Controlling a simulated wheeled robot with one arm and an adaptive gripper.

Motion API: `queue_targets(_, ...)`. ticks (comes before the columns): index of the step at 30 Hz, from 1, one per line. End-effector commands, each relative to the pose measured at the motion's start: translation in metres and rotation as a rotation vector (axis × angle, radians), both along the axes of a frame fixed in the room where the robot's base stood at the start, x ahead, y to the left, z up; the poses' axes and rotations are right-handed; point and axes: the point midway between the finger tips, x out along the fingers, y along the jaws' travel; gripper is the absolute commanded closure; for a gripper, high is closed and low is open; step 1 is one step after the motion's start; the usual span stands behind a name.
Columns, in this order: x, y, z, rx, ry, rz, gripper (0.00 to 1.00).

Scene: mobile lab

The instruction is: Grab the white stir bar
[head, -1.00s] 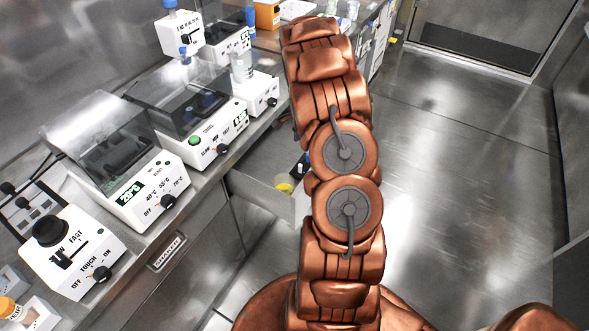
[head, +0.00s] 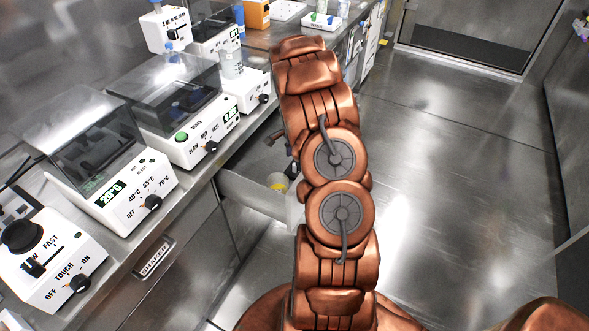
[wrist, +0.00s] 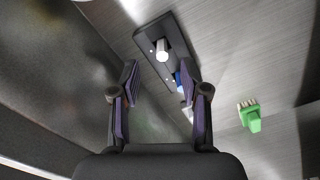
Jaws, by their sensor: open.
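A short white cylinder (wrist: 162,48), which looks like the white stir bar, is at the dark holder (wrist: 152,30) in the wrist view. A blue piece and a pale piece sit farther down the holder, partly behind my right finger. My gripper (wrist: 160,75) is open, its two purple-padded fingers apart with nothing held between them. The white cylinder lies just beyond the fingertips in the picture; I cannot tell the depth gap. In the head view my arm hides most of the gripper, and I cannot make out the stir bar there.
An open drawer (head: 248,192) with a yellow item (head: 277,181) juts out below the bench. A green item (wrist: 250,116) lies right of my fingers in the wrist view. Shakers and heaters line the bench at left. The floor (head: 470,190) at right is clear.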

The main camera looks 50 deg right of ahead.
Motion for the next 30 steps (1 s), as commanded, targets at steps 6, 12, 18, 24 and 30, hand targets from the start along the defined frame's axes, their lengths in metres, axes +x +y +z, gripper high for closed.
queue_targets(6,0.0,0.0,-0.012,0.004,0.003,0.0,0.55)
queue_targets(12,0.002,-0.002,-0.032,0.003,0.002,-0.001,0.55)
queue_targets(18,0.002,-0.002,-0.051,0.003,0.003,-0.001,0.55)
queue_targets(24,0.003,-0.002,-0.052,0.002,0.001,-0.001,0.55)
queue_targets(30,0.003,-0.002,-0.052,0.001,0.001,-0.001,0.71)
